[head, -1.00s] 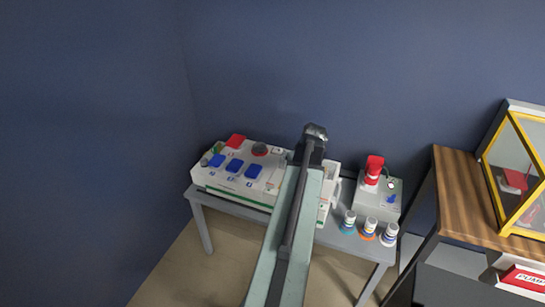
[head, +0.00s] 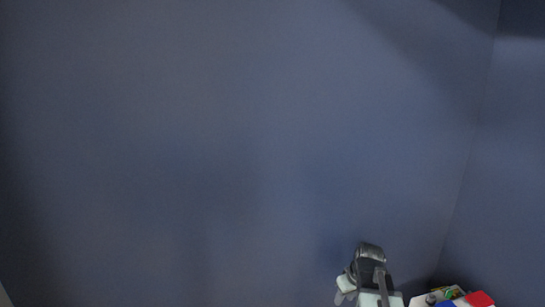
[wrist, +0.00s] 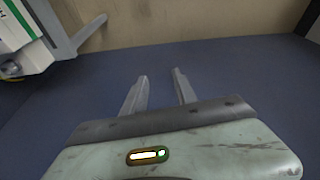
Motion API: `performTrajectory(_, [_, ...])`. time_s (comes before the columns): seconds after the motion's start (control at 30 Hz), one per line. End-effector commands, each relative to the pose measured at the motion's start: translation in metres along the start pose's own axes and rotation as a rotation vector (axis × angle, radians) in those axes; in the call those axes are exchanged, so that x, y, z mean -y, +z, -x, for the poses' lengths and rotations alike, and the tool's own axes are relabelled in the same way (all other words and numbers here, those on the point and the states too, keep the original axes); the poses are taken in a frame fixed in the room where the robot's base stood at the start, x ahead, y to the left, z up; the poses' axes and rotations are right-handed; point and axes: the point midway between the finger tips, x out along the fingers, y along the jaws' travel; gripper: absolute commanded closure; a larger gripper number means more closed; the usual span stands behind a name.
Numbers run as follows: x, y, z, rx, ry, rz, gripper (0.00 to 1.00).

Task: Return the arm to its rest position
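In the wrist view my gripper (wrist: 160,74) has its two grey fingers apart, with only the blue wall showing between them. It is open and empty. In the head view the upper part of my arm (head: 370,265) shows at the bottom, right of centre. The fingers cannot be made out there, and the lower arm is out of the picture.
A white box (head: 455,294) with a red pad (head: 480,299) and a blue one shows at the head view's bottom right corner, close to my arm. Dark blue wall (head: 200,130) fills the rest.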

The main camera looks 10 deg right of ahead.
Motion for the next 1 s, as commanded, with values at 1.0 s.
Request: performTrajectory(1.0, [0.201, 0.021, 0.020, 0.283, 0.040, -0.189, 0.66])
